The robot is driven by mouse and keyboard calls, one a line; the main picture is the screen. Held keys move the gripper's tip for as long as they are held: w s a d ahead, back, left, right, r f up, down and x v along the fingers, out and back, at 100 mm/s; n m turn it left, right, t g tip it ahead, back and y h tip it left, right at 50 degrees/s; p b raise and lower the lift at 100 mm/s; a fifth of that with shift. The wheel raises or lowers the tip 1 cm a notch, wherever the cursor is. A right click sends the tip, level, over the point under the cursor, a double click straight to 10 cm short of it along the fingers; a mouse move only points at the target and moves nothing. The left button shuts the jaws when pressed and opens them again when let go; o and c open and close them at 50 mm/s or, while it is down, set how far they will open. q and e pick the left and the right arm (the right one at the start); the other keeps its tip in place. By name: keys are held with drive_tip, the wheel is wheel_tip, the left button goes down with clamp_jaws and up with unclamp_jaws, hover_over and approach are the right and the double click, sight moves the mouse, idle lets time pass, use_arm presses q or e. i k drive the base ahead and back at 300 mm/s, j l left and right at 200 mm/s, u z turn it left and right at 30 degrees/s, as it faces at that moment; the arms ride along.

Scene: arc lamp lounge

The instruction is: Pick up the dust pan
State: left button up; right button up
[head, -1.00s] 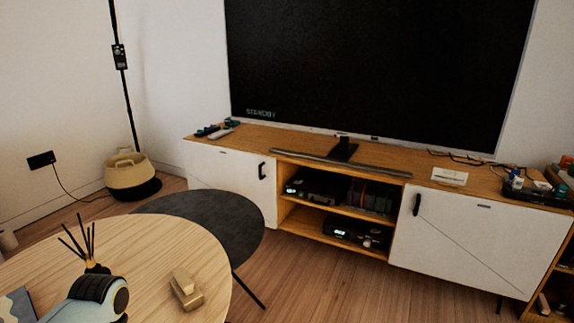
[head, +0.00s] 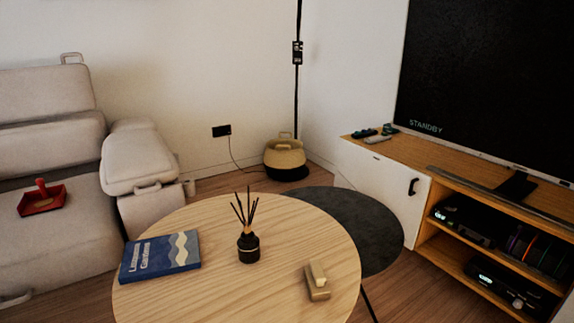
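A red dust pan (head: 42,198) with an upright red handle lies on the seat of the light grey sofa (head: 75,238), at the left of the head view. Something tan shows inside the pan, too small to tell what it is. Neither of my grippers shows in the head view now.
A round wooden table (head: 215,290) fills the front, bearing a blue book (head: 160,257), a reed diffuser (head: 248,245) and a tan block-like object (head: 317,282). A dark round table (head: 350,225) stands behind it. A basket (head: 285,155) and TV cabinet (head: 385,185) lie beyond.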

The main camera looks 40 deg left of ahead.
sight(44, 199)
drive_tip(key=u, duration=2.65)
